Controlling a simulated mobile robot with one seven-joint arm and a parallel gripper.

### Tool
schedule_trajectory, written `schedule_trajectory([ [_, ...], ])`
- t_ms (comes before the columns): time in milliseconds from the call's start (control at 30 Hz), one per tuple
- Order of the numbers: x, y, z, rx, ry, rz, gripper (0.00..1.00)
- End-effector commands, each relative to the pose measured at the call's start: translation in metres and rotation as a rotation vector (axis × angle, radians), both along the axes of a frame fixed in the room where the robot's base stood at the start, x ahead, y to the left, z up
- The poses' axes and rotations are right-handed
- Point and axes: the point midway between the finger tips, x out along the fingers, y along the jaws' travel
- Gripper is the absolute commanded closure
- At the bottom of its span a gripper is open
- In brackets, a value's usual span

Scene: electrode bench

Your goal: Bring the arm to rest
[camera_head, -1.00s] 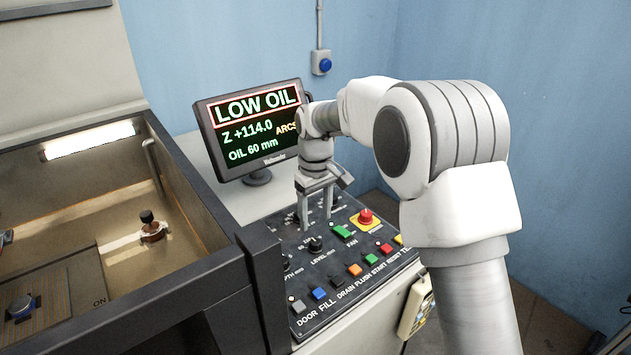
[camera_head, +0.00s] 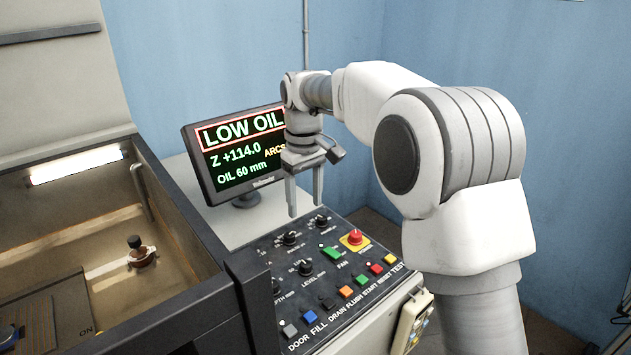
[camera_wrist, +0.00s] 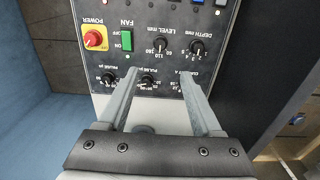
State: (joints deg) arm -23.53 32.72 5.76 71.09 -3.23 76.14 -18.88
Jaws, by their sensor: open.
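My gripper (camera_head: 305,198) is open and empty. It points down and hangs above the back edge of the control panel (camera_head: 330,268), in front of the monitor's right side. In the wrist view its two fingers (camera_wrist: 158,100) are spread apart over the panel's knobs, with nothing between them in grip. My arm is bent and comes in from the right. The fingers appear clear of the panel.
The monitor (camera_head: 240,165) reads LOW OIL and OIL 60 mm. The panel holds several knobs, coloured buttons and a red power button (camera_head: 354,237). An open tank (camera_head: 165,225) stands at left. A pendant (camera_head: 411,322) hangs on the panel's right side.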

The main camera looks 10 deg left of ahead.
Motion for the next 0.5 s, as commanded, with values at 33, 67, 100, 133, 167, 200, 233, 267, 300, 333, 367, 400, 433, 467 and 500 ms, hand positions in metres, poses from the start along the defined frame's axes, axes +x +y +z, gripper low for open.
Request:
schedule_trajectory([
  [33, -0.001, -0.005, 0.005, 0.002, -0.007, -0.010, 0.34],
  [67, -0.002, -0.009, 0.009, 0.004, -0.013, -0.018, 0.34],
  [100, -0.005, -0.015, 0.014, 0.006, -0.022, -0.031, 0.34],
  [133, -0.007, -0.020, 0.019, 0.010, -0.030, -0.044, 0.34],
  [167, -0.011, -0.026, 0.024, 0.011, -0.037, -0.058, 0.34],
  [200, -0.015, -0.035, 0.032, 0.015, -0.049, -0.078, 0.34],
  [233, -0.019, -0.042, 0.037, 0.018, -0.061, -0.094, 0.34],
  [267, -0.023, -0.049, 0.042, 0.021, -0.070, -0.111, 0.34],
  [300, -0.029, -0.059, 0.049, 0.025, -0.083, -0.135, 0.34],
  [333, -0.033, -0.067, 0.054, 0.029, -0.093, -0.152, 0.34],
  [367, -0.038, -0.073, 0.058, 0.031, -0.103, -0.169, 0.34],
  [400, -0.044, -0.083, 0.064, 0.036, -0.115, -0.192, 0.34],
  [433, -0.049, -0.090, 0.068, 0.040, -0.127, -0.210, 0.34],
  [467, -0.055, -0.097, 0.072, 0.043, -0.136, -0.227, 0.34],
  [500, -0.062, -0.106, 0.076, 0.048, -0.148, -0.249, 0.34],
])
